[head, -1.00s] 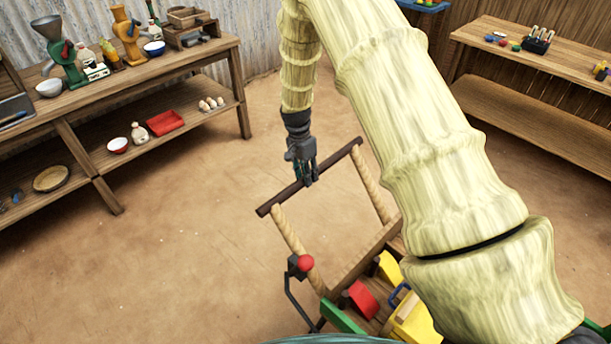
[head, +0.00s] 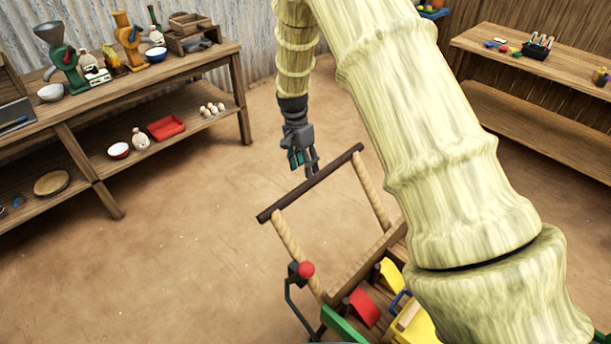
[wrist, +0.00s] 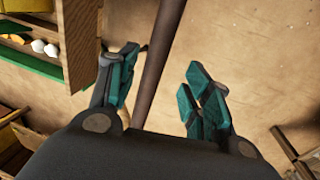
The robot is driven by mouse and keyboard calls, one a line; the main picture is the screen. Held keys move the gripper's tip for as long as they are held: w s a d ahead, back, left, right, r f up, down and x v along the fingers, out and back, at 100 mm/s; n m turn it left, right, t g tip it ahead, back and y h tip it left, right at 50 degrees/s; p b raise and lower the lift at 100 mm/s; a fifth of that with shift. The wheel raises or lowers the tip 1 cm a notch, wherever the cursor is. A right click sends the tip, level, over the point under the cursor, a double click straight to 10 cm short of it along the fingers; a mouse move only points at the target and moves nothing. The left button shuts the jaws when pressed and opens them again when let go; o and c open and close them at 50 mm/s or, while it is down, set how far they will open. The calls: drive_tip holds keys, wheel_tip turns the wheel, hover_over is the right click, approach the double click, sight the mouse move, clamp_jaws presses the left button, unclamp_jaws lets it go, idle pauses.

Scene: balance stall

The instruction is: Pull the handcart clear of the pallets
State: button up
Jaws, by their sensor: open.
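The handcart's dark handle bar (head: 310,184) runs diagonally on two pale wooden shafts (head: 371,192) to the cart's wooden front board (head: 365,262). My gripper (head: 303,168) points down just beyond the middle of the bar, close to it in the picture. In the wrist view my gripper (wrist: 162,92) is open, with teal finger pads spread apart. The handle bar (wrist: 161,55) shows between the fingers there; no grip on it is seen. My arm hides part of the cart. I cannot pick out the pallets in the head view.
A red-knobbed black lever (head: 305,270) stands by the near shaft. The cart carries red and yellow blocks (head: 364,307). A laden wooden shelf table (head: 75,120) stands left, another table (head: 535,55) at the right. The dirt floor (head: 190,220) left of the cart is clear.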

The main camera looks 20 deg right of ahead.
drive_tip(key=shift+w+a+r, duration=0.1)
drive_tip(key=shift+w+r, duration=0.1)
drive_tip(key=shift+r, duration=0.75)
drive_tip(key=shift+w+a+r, duration=0.1)
drive_tip(key=shift+w+r, duration=0.1)
drive_tip(key=shift+r, duration=0.7)
drive_tip(key=shift+w+r, duration=0.2)
drive_tip(key=shift+r, duration=0.75)
